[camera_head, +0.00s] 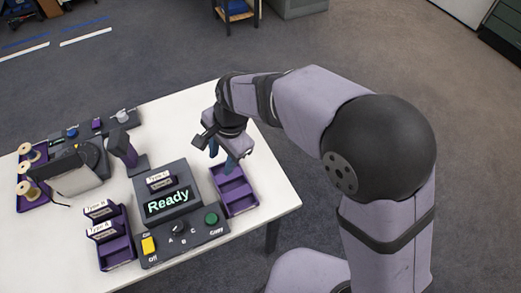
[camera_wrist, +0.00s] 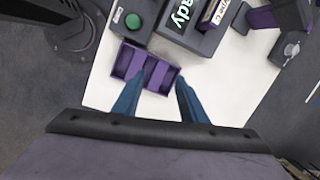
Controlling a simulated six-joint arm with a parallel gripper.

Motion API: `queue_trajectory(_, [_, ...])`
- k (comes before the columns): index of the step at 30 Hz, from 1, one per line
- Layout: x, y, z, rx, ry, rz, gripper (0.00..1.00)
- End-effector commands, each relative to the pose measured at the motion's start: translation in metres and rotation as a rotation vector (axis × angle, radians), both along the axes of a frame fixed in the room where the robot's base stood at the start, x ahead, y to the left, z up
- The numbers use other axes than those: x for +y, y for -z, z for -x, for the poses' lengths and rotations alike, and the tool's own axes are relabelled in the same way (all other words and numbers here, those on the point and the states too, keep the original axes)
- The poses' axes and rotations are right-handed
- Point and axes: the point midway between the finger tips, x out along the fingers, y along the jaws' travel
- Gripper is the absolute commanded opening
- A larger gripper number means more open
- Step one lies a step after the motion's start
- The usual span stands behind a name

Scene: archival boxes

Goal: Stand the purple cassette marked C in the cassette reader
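The cassette reader (camera_head: 166,211) is a dark grey box with a lit "Ready" display. A purple cassette with a white label that seems to read "Type C" (camera_head: 160,183) stands upright in the slot on its top. The same cassette shows at the top of the wrist view (camera_wrist: 214,14), beside part of the reader (camera_wrist: 186,36). My gripper (camera_head: 222,160) is right of the reader, above an empty purple tray (camera_head: 241,204). Its blue fingers are apart with nothing between them in the wrist view (camera_wrist: 161,80).
A left purple rack (camera_head: 118,252) holds cassettes labelled Type A and seemingly Type B. A control panel (camera_head: 190,240) with a yellow switch, knob and green button lies before the reader. Spools and other devices stand at the left. White table is bare behind the tray.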

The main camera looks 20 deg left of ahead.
Motion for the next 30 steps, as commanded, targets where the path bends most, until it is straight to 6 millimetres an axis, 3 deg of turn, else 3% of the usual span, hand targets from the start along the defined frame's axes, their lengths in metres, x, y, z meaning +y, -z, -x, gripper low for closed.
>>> queue_trajectory(15, [-0.075, -0.013, -0.034, -0.052, -0.073, 0.037, 0.39])
queue_trajectory(21, [-0.088, -0.014, -0.038, -0.059, -0.089, 0.044, 0.39])
queue_trajectory(30, [-0.092, -0.014, -0.039, -0.061, -0.095, 0.046, 0.39])
